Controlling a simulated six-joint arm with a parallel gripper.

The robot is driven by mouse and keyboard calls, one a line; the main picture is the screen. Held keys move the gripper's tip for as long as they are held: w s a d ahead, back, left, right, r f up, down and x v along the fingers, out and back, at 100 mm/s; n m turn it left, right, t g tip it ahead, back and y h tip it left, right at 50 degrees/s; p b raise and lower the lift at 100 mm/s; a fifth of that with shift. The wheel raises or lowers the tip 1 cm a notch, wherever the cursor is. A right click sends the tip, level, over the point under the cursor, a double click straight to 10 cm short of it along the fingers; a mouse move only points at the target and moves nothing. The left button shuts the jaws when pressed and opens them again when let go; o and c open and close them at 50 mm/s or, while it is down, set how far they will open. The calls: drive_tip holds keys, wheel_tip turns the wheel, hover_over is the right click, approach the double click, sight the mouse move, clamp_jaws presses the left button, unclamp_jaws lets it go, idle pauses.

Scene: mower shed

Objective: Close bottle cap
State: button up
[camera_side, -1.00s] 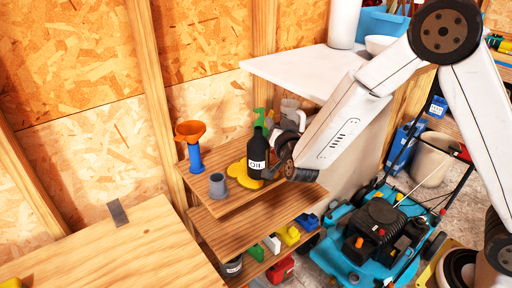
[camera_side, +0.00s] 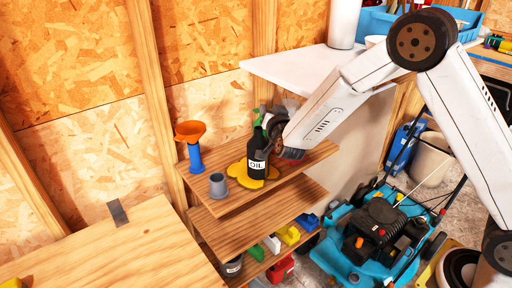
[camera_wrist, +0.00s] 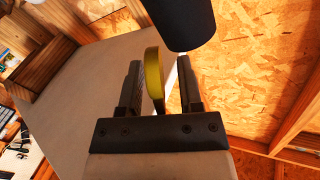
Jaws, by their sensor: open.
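The black bottle (camera_side: 257,160) with a white OIL label stands upright on the top shelf, on a flat yellow piece (camera_side: 240,173). Something green (camera_side: 257,117) shows at its top, partly hidden by my gripper (camera_side: 268,130), which is close to the bottle's right side. In the wrist view my gripper (camera_wrist: 159,63) is open. A thin rounded yellow piece (camera_wrist: 153,75) shows between its fingers; I cannot tell whether it is the cap. A dark cylinder, apparently the bottle (camera_wrist: 180,22), is beyond the fingertips. Whether the fingers touch anything is unclear.
An orange funnel on a blue stem (camera_side: 191,140) and a grey cup (camera_side: 217,185) stand left of the bottle. A white counter (camera_side: 300,70) lies behind. A blue mower (camera_side: 370,235) stands on the floor at right.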

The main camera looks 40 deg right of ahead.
drive_tip(key=shift+c, duration=0.2)
clamp_jaws()
